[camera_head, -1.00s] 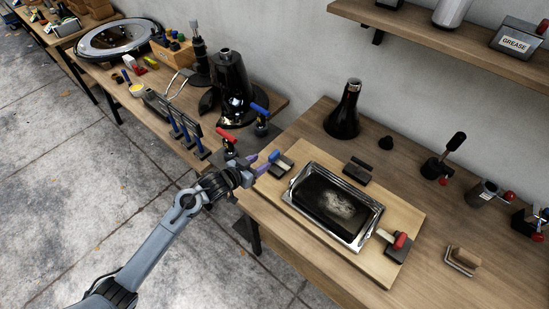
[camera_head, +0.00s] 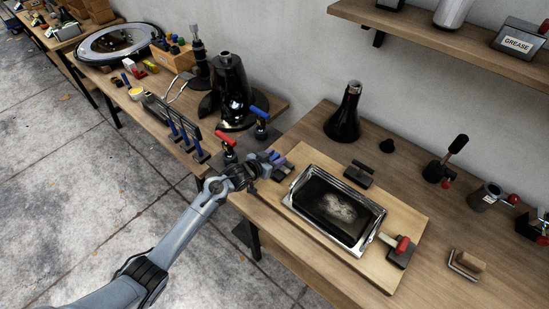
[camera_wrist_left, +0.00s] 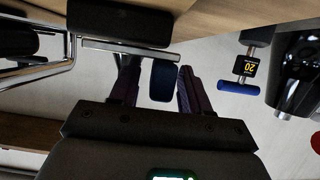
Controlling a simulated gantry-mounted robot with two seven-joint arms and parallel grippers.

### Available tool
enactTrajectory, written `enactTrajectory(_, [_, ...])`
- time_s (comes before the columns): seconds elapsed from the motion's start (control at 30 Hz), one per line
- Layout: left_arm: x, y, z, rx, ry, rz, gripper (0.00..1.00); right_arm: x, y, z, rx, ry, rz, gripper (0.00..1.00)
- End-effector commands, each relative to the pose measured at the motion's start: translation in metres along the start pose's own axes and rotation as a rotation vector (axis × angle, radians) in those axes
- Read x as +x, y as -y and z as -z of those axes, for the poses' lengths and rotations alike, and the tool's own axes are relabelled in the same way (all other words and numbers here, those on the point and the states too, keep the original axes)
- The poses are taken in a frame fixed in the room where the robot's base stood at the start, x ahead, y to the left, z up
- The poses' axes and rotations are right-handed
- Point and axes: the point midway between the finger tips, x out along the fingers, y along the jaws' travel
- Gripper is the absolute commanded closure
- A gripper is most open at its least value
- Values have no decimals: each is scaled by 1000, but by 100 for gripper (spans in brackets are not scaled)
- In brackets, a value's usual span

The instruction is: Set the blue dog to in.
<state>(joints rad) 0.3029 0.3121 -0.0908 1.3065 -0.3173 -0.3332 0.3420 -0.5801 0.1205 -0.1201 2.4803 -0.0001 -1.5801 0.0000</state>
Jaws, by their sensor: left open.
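The blue dog is at the left end of the wooden board (camera_head: 408,215), beside the metal-rimmed tray (camera_head: 318,239). In the head view my gripper hides most of it, and part of its dark base (camera_head: 279,174) shows. My left gripper (camera_head: 274,159) is at the dog's handle. In the left wrist view the dog's blue grip (camera_wrist_left: 164,80) lies between the open purple fingers, with a dark block (camera_wrist_left: 118,21) and a metal bar above it in the picture. I cannot tell whether a finger touches the grip. My right gripper is out of view.
A red-handled dog (camera_head: 402,245) sits at the board's right end. A dark block (camera_head: 359,174) is behind the tray. Clamps with a red (camera_head: 226,139) and a blue handle (camera_head: 259,112) stand close behind my left gripper, on the neighbouring bench. A dark bottle (camera_head: 344,118) stands behind the board.

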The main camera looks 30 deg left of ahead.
Motion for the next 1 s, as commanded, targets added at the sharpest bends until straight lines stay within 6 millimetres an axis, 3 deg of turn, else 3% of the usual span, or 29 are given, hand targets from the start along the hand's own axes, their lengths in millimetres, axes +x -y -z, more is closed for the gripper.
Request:
enactTrajectory(0.07, [0,0,0,0,0,0,53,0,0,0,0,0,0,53])
enactTrajectory(0.4, [0,0,0,0,0,0,100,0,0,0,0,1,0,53])
enactTrajectory(0.67, [0,-3,1,-1,0,-1,100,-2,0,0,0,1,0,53])
enactTrajectory(0.9, [-1,-43,2,-2,2,-3,100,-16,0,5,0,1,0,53])
enactTrajectory(1.0, [0,-50,0,-2,2,-3,100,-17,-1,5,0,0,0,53])
